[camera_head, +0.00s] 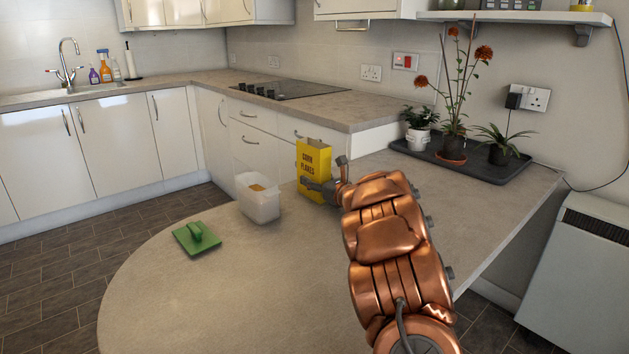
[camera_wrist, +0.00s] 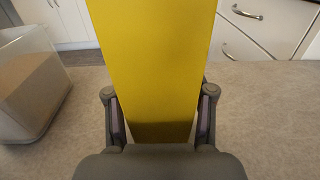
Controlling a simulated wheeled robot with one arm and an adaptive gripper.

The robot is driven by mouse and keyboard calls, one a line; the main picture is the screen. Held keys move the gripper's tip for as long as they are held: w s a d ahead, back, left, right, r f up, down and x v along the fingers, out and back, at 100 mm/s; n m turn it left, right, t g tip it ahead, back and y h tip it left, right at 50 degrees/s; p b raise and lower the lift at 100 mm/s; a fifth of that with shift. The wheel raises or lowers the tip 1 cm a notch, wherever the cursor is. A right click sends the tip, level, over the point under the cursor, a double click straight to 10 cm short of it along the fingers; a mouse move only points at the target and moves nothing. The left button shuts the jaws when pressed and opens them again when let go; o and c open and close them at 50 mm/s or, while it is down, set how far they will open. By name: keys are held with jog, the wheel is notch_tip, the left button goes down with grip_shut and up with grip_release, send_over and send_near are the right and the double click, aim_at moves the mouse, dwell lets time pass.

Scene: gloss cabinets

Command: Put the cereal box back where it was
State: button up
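The yellow cereal box (camera_head: 314,163), marked corn flakes, stands upright at the far edge of the round table part. I cannot tell whether its base touches the table. My gripper (camera_head: 322,186) is at the box's lower part, with a finger across its front side. In the wrist view my gripper (camera_wrist: 160,125) has one finger on each side of the cereal box (camera_wrist: 154,60), close against its edges. The box's far side is hidden.
A white open container (camera_head: 258,205) with orange-yellow contents stands left of the box. A green lid (camera_head: 196,238) with a handle lies nearer. A dark tray (camera_head: 480,167) with potted plants is at the back right. The table's front middle is clear.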

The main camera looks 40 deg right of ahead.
jog(key=shift+o, duration=1.1)
jog(key=shift+r, duration=0.1)
jog(key=shift+r+p, duration=0.2)
jog(key=shift+p, duration=0.25)
jog(key=s, duration=1.2)
jog(key=shift+d+f, duration=0.15)
jog(key=shift+d, duration=0.05)
